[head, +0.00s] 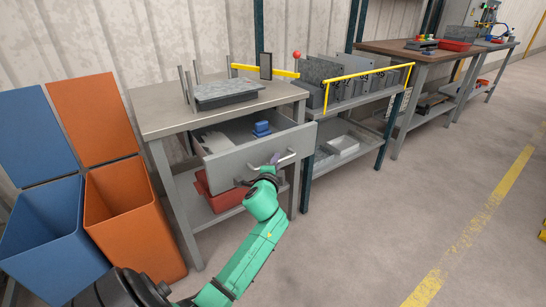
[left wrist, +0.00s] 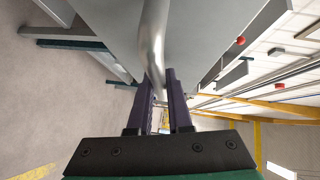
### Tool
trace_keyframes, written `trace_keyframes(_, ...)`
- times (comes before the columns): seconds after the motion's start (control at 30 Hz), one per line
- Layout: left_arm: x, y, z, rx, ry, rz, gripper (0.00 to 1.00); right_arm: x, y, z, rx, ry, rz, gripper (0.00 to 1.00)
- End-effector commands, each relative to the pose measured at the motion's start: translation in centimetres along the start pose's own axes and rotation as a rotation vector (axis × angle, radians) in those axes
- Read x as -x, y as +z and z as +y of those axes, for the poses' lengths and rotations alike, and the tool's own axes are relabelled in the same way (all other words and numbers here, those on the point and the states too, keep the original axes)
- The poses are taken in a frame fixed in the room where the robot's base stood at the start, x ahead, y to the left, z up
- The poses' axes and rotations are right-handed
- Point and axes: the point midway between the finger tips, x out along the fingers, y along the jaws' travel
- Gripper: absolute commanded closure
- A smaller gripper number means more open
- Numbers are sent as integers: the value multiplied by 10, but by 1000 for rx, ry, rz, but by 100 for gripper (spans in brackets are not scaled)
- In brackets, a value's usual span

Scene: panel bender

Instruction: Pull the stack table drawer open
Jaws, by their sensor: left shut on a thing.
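The stack table (head: 158,108) stands at the left of centre in the head view. Its grey drawer (head: 229,163) is pulled partly out; blue items (head: 262,128) and flat pale pieces show inside. My left gripper (head: 274,160) is at the drawer front, shut on the handle (head: 286,160). In the left wrist view the purple fingers (left wrist: 163,90) sit on either side of the metal handle bar (left wrist: 153,45), with the drawer front beyond. My right gripper is not in view.
Blue (head: 42,225) and orange (head: 130,205) bins stand left of the table. A red bin (head: 222,199) is on the lower shelf. A rack with a yellow rail (head: 367,77) stands to the right. The floor in front is clear.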

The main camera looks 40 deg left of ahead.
Motion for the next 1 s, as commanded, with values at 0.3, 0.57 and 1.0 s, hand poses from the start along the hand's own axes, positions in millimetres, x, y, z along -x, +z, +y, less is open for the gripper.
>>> trace_keyframes(0.3,23,-23,6,1,-1,1,100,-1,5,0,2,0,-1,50)
trace_keyframes(0.57,27,-27,7,1,-2,1,100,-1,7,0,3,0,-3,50)
trace_keyframes(1.0,27,-27,7,0,-2,1,53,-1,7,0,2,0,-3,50)
